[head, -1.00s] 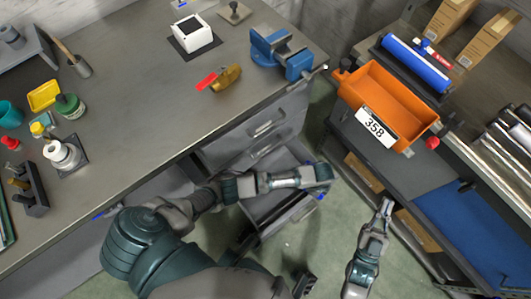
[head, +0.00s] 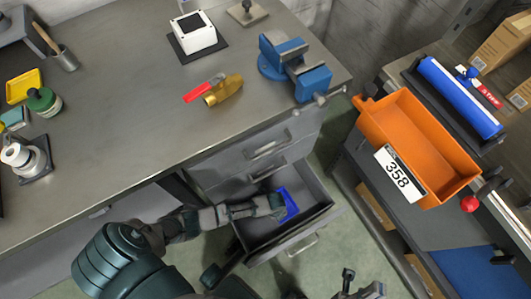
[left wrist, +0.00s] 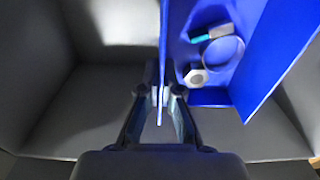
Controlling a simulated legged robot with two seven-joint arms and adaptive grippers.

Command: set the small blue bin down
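The small blue bin (head: 288,205) is inside the open grey drawer (head: 322,212) of the workbench. In the left wrist view, its thin blue wall (left wrist: 180,40) stands between the fingertips of my left gripper (left wrist: 162,95), which is shut on it. The left gripper also shows in the head view (head: 272,204), at the bin's left side and partly covering it. The bin holds a few small parts, including a nut (left wrist: 197,76) and a ring (left wrist: 222,51). Whether its base touches the drawer floor is unclear. My right gripper (head: 362,284) is at the bottom edge, its fingers unclear.
The drawer walls (left wrist: 35,85) surround my left gripper closely. The workbench top (head: 130,120) above carries a blue vise (head: 295,68), a brass valve (head: 223,89) and a white box (head: 193,36). An orange bin (head: 425,135) stands on the right bench.

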